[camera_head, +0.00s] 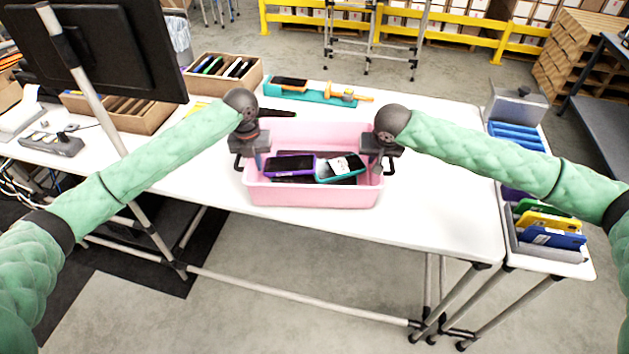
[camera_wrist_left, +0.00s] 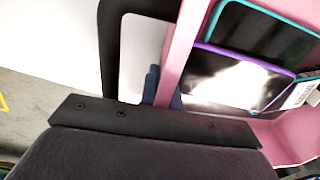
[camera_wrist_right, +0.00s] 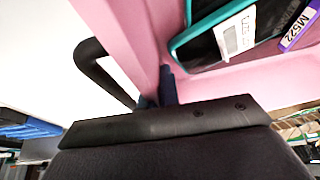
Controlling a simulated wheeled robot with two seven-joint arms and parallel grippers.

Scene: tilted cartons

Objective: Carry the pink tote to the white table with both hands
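The pink tote (camera_head: 312,194) sits on a white table (camera_head: 440,195), near its front edge. A purple-edged device (camera_head: 289,166) and a teal-edged device (camera_head: 340,168) lie in it on other dark ones. My left gripper (camera_head: 250,160) is at the tote's left side wall, and my right gripper (camera_head: 378,162) is at its right side wall. In the left wrist view the tote wall (camera_wrist_left: 180,45) runs between the blue finger pads. In the right wrist view the wall (camera_wrist_right: 125,35) likewise runs down between the pads. Both grippers look shut on the walls; the pads are partly hidden.
Behind the tote lie a teal tray (camera_head: 310,95) and a cardboard box of devices (camera_head: 225,75). A monitor (camera_head: 100,45) stands at the left. A side stand with a grey bin of devices (camera_head: 545,250) adjoins at the right. The tabletop right of the tote is clear.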

